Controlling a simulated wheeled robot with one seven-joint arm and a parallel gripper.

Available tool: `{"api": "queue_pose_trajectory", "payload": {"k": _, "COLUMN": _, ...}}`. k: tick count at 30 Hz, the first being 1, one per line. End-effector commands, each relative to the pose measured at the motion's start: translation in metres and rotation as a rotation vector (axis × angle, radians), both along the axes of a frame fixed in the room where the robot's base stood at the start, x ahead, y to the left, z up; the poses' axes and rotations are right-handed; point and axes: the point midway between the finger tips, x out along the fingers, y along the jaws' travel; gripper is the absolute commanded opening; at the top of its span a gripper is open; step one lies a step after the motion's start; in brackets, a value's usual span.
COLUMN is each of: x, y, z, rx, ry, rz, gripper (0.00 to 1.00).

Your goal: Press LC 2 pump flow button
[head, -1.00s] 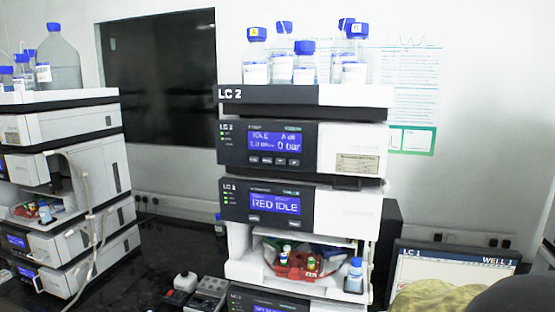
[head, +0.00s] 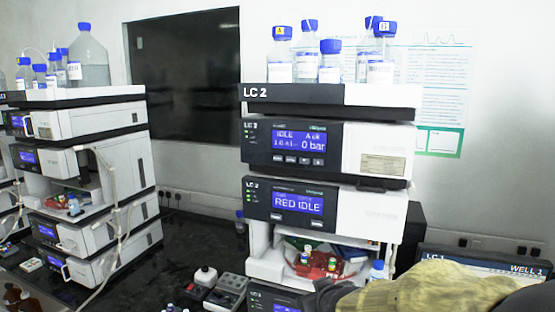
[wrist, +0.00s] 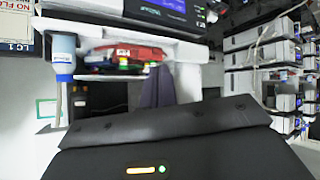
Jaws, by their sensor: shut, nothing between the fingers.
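The LC 2 stack stands in the middle of the head view. Its pump module (head: 335,147) is the upper unit under the bottle tray. The pump's blue screen (head: 299,141) reads IDLE and 0 bar. A row of small dark buttons (head: 298,160) sits under that screen; their labels are too small to read. My gripper (head: 325,296) is low in front of the stack, well below the buttons and apart from them. It is shut and empty. In the wrist view its dark housing (wrist: 165,140) fills the bottom, and the pump buttons cannot be made out.
A second module (head: 297,203) reading RED IDLE sits below the pump. Under it is an open bay with a red tray (head: 316,266) and a blue-capped bottle (head: 377,270). Another stack (head: 85,125) stands left.

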Motion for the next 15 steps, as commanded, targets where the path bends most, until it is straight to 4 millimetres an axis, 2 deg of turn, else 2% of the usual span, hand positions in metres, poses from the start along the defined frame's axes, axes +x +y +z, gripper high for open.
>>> {"api": "queue_pose_trajectory", "payload": {"k": 3, "x": 0.031, "y": 0.030, "z": 0.054, "rx": -0.012, "ry": -0.217, "rz": 0.085, "gripper": 0.00}}
{"api": "queue_pose_trajectory", "payload": {"k": 6, "x": 0.049, "y": 0.054, "z": 0.101, "rx": -0.020, "ry": -0.402, "rz": 0.149, "gripper": 0.00}}
{"api": "queue_pose_trajectory", "payload": {"k": 12, "x": 0.060, "y": 0.100, "z": 0.199, "rx": -0.023, "ry": -0.761, "rz": 0.247, "gripper": 0.00}}
{"api": "queue_pose_trajectory", "payload": {"k": 15, "x": 0.057, "y": 0.116, "z": 0.234, "rx": -0.022, "ry": -0.894, "rz": 0.275, "gripper": 0.00}}
